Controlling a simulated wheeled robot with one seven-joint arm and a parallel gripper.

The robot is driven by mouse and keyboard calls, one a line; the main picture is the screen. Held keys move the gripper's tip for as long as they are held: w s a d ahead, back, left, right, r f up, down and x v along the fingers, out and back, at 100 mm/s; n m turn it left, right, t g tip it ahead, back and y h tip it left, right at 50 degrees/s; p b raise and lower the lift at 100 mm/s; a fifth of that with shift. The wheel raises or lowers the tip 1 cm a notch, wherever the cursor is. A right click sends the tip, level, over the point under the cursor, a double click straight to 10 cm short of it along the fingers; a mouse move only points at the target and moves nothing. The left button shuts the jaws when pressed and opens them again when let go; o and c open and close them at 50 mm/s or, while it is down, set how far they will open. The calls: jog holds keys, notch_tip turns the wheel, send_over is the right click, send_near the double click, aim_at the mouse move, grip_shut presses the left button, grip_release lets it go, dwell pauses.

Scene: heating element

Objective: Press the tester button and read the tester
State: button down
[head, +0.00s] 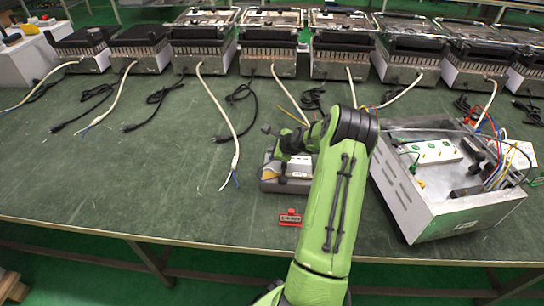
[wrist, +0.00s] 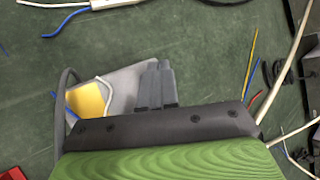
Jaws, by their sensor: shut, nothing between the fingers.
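A flat grey device (head: 285,186), which looks like the tester, lies on the green bench below my forearm. It has a yellow-orange patch at its left end. In the wrist view its light grey body (wrist: 122,82) shows with the yellow-orange patch (wrist: 88,99) and a white curved wire. My gripper (wrist: 156,66) is shut and empty, with its dark fingers over the device's right part. I cannot tell whether the fingertips touch it. No button or reading can be made out; my gripper and arm hide part of the device.
A red tag (head: 290,217) lies near the bench's front edge. An open metal box (head: 448,215) with sockets and wiring stands at the right. Several heater units (head: 273,62) line the back, with a white cable (head: 218,108) and black cords in front. The bench's left front is clear.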

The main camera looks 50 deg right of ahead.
jog(key=shift+f, duration=0.4)
jog(key=shift+f, duration=0.5)
dwell(0.4)
jog(key=shift+r, duration=0.15)
jog(key=shift+r+p, duration=0.8)
notch_tip(320, 180, up, 5)
jog(key=p, duration=0.4)
jog(key=shift+r, duration=0.1)
dwell(0.6)
